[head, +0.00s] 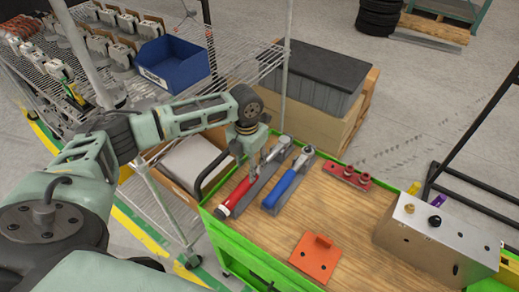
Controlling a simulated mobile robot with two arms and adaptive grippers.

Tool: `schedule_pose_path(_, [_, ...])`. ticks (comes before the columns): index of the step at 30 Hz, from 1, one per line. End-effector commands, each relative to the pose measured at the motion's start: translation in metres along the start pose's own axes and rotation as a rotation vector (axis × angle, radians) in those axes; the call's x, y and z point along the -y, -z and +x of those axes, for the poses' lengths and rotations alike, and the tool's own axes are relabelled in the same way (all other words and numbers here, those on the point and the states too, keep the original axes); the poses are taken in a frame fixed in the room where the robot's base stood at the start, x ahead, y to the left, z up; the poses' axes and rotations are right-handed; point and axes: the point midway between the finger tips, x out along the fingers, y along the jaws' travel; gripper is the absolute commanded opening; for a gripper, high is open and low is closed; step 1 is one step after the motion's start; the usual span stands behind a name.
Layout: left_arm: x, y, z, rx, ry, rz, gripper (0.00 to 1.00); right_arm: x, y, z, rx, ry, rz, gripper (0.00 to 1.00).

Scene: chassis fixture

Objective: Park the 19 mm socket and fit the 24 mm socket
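A red rail (343,176) with a few small dark red socket-like pieces (364,179) lies at the back of the wooden bench top. I cannot read any sizes. A red-handled wrench (236,196) and a blue-handled wrench (283,187) lie side by side on grey holders left of the rail. My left gripper (252,170) points down over the red-handled wrench, near the middle of its shaft. It hides part of the shaft; whether it touches or grips the wrench cannot be told. My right gripper is not in view.
An orange plate with a raised tab (316,258) lies at the bench's front. A metal box (437,238) with knobs stands at the right. The bench (365,215) has green edges and a clear middle. A wire rack with a blue bin (174,65) stands left.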

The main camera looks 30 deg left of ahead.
Motion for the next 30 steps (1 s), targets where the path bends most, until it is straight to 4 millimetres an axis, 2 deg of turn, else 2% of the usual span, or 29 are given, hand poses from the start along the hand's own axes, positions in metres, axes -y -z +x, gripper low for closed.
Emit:
schedule_pose_path(3, [-0.002,0.000,0.002,-0.002,-0.001,0.003,0.42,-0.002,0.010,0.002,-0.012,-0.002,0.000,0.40])
schedule_pose_path(5, [-0.002,0.000,0.004,-0.002,-0.001,0.004,0.42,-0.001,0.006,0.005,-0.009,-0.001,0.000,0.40])
schedule_pose_path(12, [-0.002,0.000,0.027,-0.001,-0.001,0.003,0.42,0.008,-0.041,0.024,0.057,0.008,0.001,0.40])
schedule_pose_path(16, [-0.002,0.000,0.046,-0.001,-0.001,0.003,0.42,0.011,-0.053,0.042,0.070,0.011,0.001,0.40])
schedule_pose_path(19, [-0.002,0.000,0.061,0.000,-0.001,0.003,0.42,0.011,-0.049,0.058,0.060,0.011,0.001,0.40])
schedule_pose_path(21, [-0.002,0.000,0.070,0.000,-0.001,0.003,0.42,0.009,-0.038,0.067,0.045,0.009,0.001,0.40])
schedule_pose_path(26, [-0.002,0.000,0.088,-0.002,0.000,0.002,0.42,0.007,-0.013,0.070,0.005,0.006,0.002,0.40])
schedule_pose_path(30, [-0.002,0.000,0.098,0.000,0.000,0.003,0.42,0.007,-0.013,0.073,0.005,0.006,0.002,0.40])
